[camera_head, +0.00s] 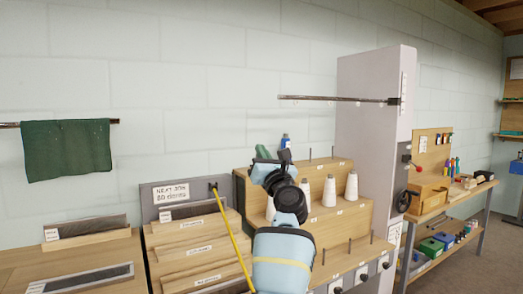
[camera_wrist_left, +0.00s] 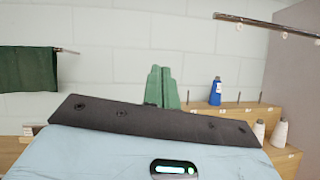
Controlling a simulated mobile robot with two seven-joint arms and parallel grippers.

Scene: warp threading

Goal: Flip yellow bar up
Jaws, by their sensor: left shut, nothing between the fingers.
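The yellow bar (camera_head: 232,236) is a thin rod in the head view. Its upper end meets a dark mount (camera_head: 213,187) on the grey panel, and it slants down to the right towards the bottom edge. Its lower end is not clearly visible beside my arm. The bar does not show in the left wrist view. My left gripper (camera_head: 263,151) is raised above and to the right of the bar's upper end, apart from it. Its green fingers (camera_wrist_left: 160,86) are together and empty in the left wrist view. My right gripper is in neither view.
A metal rail (camera_head: 335,98) juts left from a pale column (camera_head: 372,130). Wooden trays (camera_head: 190,240) lie left of the bar. A green cloth (camera_head: 67,149) hangs at the left.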

